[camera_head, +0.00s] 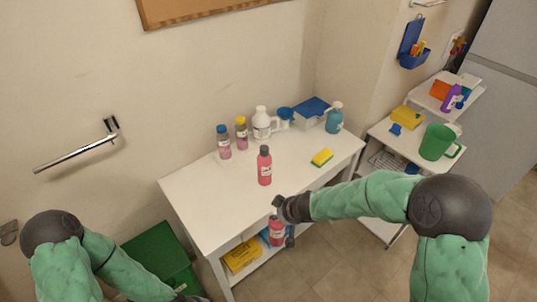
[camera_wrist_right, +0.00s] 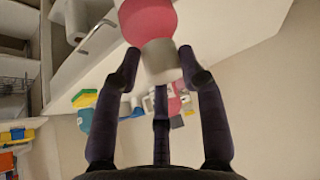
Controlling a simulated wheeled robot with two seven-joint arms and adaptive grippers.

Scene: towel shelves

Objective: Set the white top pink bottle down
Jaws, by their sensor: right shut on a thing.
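The white-topped pink bottle (camera_head: 277,234) is in my right gripper (camera_head: 286,222), in front of the white table's front edge. In the right wrist view, the fingers of the right gripper (camera_wrist_right: 162,70) close around its pale cap (camera_wrist_right: 160,58), and its pink body (camera_wrist_right: 148,20) extends beyond them. The head view does not clearly show whether the bottle touches anything below. A dark part of my left gripper (camera_head: 188,298) shows at the bottom edge of the head view; its fingers are not clear.
The white table (camera_head: 215,205) holds a dark-capped pink bottle (camera_head: 265,168), several other bottles at the back and a yellow sponge (camera_head: 322,157). Its front left top is clear. A yellow item (camera_head: 242,256) lies on the lower shelf. A green bin (camera_head: 160,257) stands left, a white cart (camera_head: 385,130) right.

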